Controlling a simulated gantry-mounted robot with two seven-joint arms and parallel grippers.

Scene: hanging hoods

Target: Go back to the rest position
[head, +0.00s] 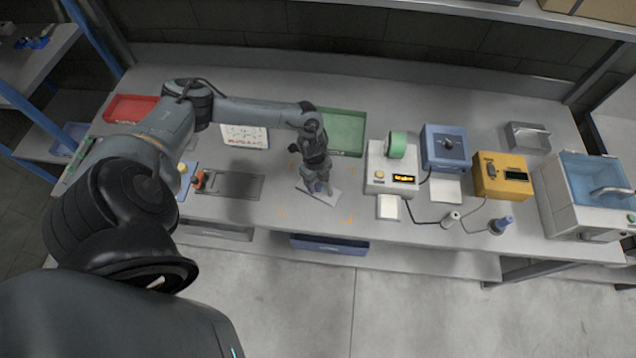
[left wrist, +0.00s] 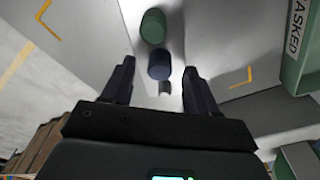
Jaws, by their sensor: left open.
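My left arm reaches in from the left over the bench. My left gripper (head: 318,187) points down over a pale plate (head: 319,198) in the area with orange corner marks. The left wrist view shows its two dark fingers spread apart (left wrist: 160,85). A green rounded piece (left wrist: 153,26) and a dark blue cylindrical piece (left wrist: 159,66) lie ahead of and between the fingers in that view. I cannot tell whether the fingers touch the blue piece. In the head view the gripper mostly hides these pieces. My right gripper is not in view.
A green tray (head: 352,130) stands behind the gripper; its labelled wall shows in the left wrist view (left wrist: 299,75). A red tray (head: 131,107) is at the left. A white device (head: 378,180), blue device (head: 441,160) and yellow device (head: 503,188) stand right, with cables in front.

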